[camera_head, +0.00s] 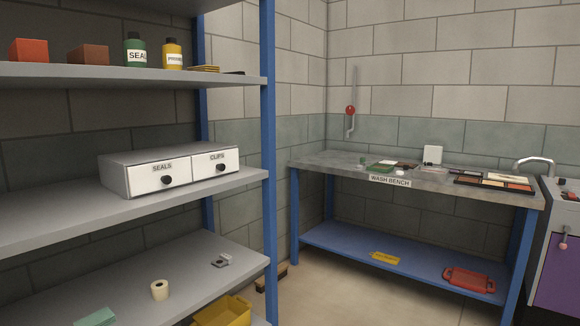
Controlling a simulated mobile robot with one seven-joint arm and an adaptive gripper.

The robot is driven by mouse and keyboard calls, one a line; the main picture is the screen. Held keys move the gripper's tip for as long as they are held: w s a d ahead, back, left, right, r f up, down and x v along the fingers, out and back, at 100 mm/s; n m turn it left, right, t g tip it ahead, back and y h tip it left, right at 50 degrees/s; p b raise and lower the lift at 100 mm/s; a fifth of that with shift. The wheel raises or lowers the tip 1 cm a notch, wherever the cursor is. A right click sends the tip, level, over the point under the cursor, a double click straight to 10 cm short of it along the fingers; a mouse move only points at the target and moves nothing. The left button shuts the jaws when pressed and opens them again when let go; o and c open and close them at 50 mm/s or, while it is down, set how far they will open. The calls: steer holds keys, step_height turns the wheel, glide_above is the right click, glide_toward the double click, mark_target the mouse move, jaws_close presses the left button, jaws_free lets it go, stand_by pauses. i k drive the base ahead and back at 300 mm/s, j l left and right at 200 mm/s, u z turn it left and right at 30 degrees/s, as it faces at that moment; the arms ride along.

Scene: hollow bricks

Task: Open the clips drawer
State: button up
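The clips drawer (213,171) is the right one of two white drawer fronts in a grey box (160,153) on the middle shelf at the left. It has a small label reading CLIPS and a dark round knob (222,168). Its front looks flush with the box, so it appears shut. The seals drawer (157,179) is beside it on the left, with its own dark knob, and also appears shut. My gripper is not in view.
The shelf unit has a blue post (268,150) just right of the drawers. Bottles and blocks stand on the upper shelf (130,78); a roll (159,290) and a yellow bin (224,312) are below. A wash bench (345,172) stands at the back right.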

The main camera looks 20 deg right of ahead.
mark_target(205, 166)
steer(key=z, duration=0.2)
steer(key=i+l+z, duration=0.1)
steer(key=i+z, duration=0.15)
steer(key=i, duration=0.3)
steer(key=i+z, duration=0.25)
steer(key=i, duration=0.3)
